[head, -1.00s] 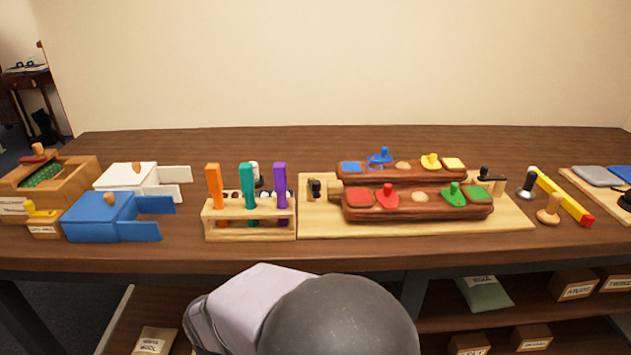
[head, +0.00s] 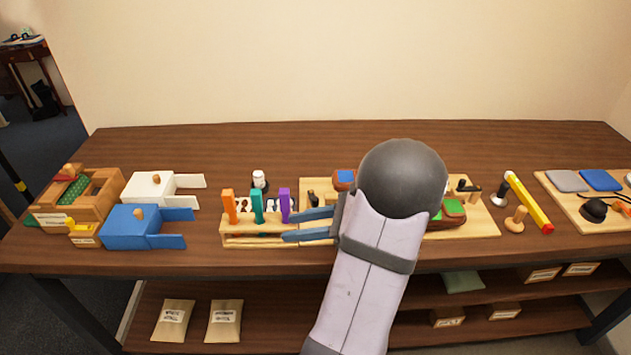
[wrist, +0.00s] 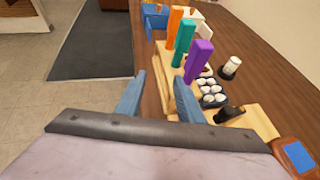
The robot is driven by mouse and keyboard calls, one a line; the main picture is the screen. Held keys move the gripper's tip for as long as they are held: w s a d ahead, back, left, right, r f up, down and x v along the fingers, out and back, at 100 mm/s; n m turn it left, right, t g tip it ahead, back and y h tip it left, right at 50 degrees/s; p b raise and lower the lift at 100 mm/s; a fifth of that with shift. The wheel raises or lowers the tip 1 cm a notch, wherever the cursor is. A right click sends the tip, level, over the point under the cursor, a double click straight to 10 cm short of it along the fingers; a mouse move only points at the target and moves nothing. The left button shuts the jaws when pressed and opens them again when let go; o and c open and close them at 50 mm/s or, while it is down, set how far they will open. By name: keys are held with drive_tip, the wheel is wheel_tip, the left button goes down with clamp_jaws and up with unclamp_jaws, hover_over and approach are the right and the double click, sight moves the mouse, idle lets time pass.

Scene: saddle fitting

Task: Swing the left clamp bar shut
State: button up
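The left clamp (head: 312,198), a small black piece, stands at the left end of the pale wooden board (head: 487,229). It also shows in the wrist view (wrist: 229,114), to the right of my fingers. The frames do not show clearly how its bar is turned. My gripper (head: 289,229) points left, its two blue fingers apart with nothing between them. It is in front of the clamp, near the right end of the peg rack. In the wrist view the open fingers (wrist: 155,98) are below the rack. My arm hides the middle of the board.
The rack (head: 240,240) holds upright orange, teal and purple bars close to my fingers. A brown block with a blue patch (head: 344,179) shows behind my arm, another with a green patch (head: 452,209) to its right. A blue box (head: 132,229) stands left.

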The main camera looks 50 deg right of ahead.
sight(317, 199)
drive_tip(key=d+m+h, duration=0.1)
drive_tip(key=d, duration=0.2)
drive_tip(key=d+m+t+h, duration=0.1)
drive_tip(key=d, duration=0.3)
drive_tip(key=d+m+t+h+b, duration=0.1)
drive_tip(key=d+m+h, duration=0.1)
drive_tip(key=d, duration=0.2)
drive_tip(key=shift+s+d+r, duration=0.2)
drive_tip(key=shift+s+d, duration=0.05)
drive_tip(key=shift+s, duration=0.15)
drive_tip(key=shift+p+x, duration=0.65)
drive_tip(key=shift+x, duration=2.45)
clamp_jaws()
